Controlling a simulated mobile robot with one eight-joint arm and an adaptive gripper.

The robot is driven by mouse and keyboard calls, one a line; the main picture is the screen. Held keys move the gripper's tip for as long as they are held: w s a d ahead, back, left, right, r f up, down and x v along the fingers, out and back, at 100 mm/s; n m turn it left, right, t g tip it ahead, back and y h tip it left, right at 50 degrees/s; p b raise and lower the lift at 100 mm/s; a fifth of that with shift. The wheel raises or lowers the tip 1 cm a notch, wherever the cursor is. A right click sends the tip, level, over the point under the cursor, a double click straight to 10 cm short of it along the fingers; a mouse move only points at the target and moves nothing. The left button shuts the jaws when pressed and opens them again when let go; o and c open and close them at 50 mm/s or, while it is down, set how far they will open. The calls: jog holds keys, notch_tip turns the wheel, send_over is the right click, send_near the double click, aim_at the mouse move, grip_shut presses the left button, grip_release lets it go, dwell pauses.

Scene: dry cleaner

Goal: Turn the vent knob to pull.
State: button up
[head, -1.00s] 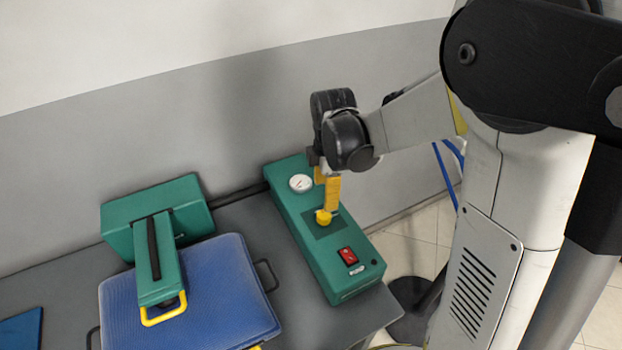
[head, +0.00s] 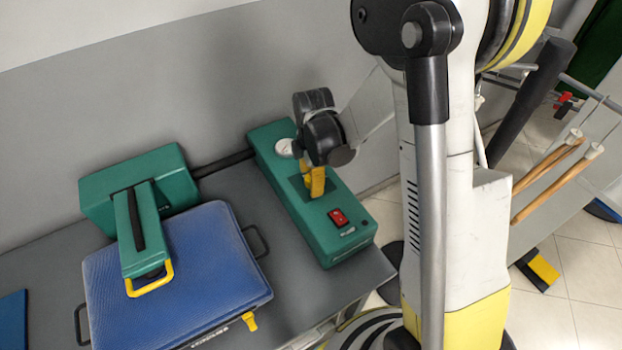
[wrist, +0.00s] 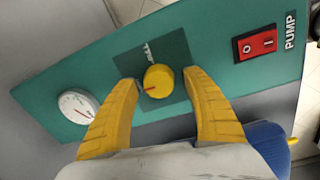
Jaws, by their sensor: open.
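The vent knob is a round yellow knob (wrist: 158,81) with a short red mark near its left side in the wrist view. It sits on a dark green plate (wrist: 172,48) on a green control box (head: 318,215). White lettering on the plate is too small to read surely. My gripper (wrist: 160,79) is open, with one yellow finger on either side of the knob. A gap shows at the right finger; whether the left finger touches, I cannot tell. In the head view my gripper (head: 315,182) points down over the plate and hides the knob.
The box also carries a white gauge (head: 284,147) and a red switch (head: 338,217) marked PUMP. To its left stands a press with a green arm (head: 140,232) and a blue pad (head: 200,280) on a grey table (head: 350,270). A grey wall is close behind.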

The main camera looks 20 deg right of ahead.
jog(key=c, duration=1.2)
jog(key=shift+m, duration=0.4)
jog(key=m+b, duration=0.1)
jog(key=m, duration=0.2)
jog(key=shift+f+m, duration=0.1)
jog(key=shift+m, duration=0.2)
jog(key=m+b, duration=0.1)
jog(key=m, duration=0.3)
jog(key=shift+w+m, duration=0.1)
jog(key=shift+m, duration=0.2)
jog(key=m, duration=0.4)
jog(key=shift+h+b, duration=0.3)
jog(key=shift+b, duration=0.1)
jog(key=shift+d+m+g, duration=0.1)
jog(key=shift+m+g, duration=0.2)
jog(key=shift+m, duration=2.1)
jog(key=shift+w, duration=0.1)
